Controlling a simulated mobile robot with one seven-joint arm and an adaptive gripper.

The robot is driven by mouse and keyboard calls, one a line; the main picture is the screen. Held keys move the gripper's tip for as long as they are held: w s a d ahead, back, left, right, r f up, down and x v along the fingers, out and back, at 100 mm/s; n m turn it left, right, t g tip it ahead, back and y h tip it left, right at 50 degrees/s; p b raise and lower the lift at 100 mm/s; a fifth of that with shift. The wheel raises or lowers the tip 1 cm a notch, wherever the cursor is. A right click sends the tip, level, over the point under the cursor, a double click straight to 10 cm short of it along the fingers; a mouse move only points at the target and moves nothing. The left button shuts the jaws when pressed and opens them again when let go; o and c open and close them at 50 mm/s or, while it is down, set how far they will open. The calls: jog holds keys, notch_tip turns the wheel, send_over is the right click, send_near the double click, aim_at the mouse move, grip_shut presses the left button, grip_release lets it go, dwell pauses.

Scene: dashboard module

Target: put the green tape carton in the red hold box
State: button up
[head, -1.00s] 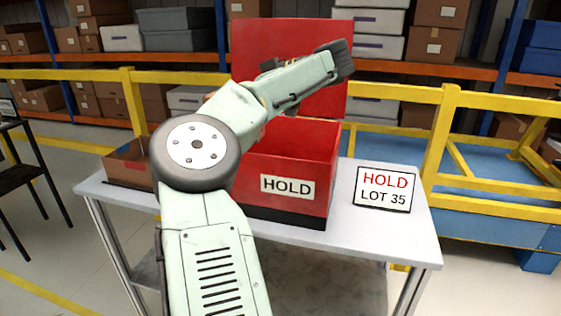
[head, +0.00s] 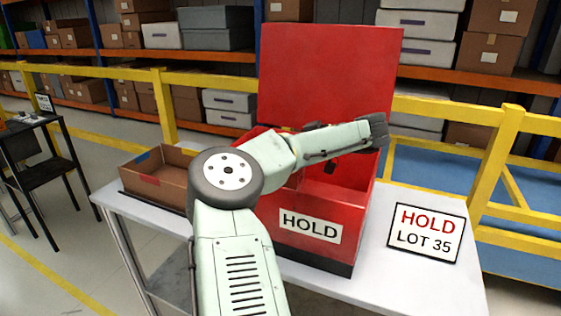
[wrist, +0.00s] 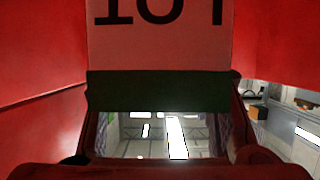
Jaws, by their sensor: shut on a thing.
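The red hold box (head: 330,253) stands on the table with its lid (head: 325,75) raised at the back and a HOLD label on its front. In the wrist view my gripper (wrist: 162,98) is shut on the green tape carton (wrist: 155,91), which shows a dark green band and a pink-lit face with lettering cut off at the top. Red surfaces (wrist: 40,75) flank it on both sides. The carton does not show in the head view. I cannot tell whether it touches the box.
An open brown tray (head: 150,182) with blue and red marks is left of the hold box. A HOLD LOT 35 sign (head: 426,232) stands to the right on the white table (head: 385,285). Yellow rails (head: 110,72) and shelves of boxes are behind.

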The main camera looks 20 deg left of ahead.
aim_at(296, 180)
jog(key=shift+f, duration=1.85)
jog(key=o, duration=1.6)
jog(key=shift+c, duration=0.2)
jog(key=shift+p, duration=0.3)
jog(key=shift+r, duration=0.2)
jog(key=b+v, duration=0.2)
jog(key=v, duration=0.5)
jog(key=shift+d, duration=0.3)
